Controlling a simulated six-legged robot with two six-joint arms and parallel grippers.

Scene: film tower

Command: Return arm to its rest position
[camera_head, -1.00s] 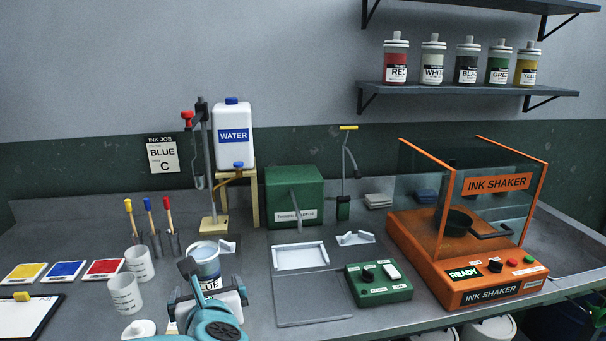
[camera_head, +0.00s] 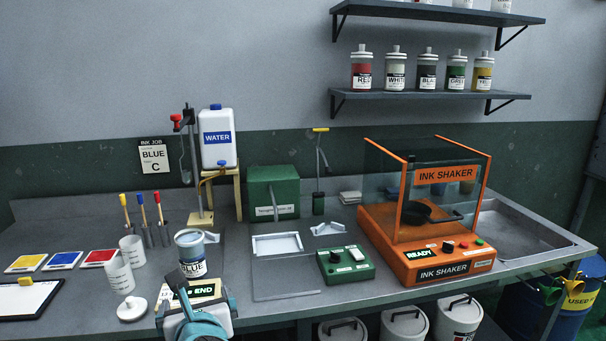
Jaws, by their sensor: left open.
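My left gripper (camera_head: 196,308) and its teal and white arm show at the bottom left of the view, at the front edge of the bench. The gripper is open and I see nothing held in it. An open tin labelled BLUE (camera_head: 190,262) stands upright just behind it, apart from it as far as I can tell. My right gripper is not in view.
A white lid (camera_head: 132,308) and white cups (camera_head: 119,275) stand left of the gripper. A green control box (camera_head: 345,264) and the orange ink shaker (camera_head: 425,230) stand to the right. A water jug (camera_head: 217,138) stands behind. White buckets (camera_head: 404,322) sit below the bench.

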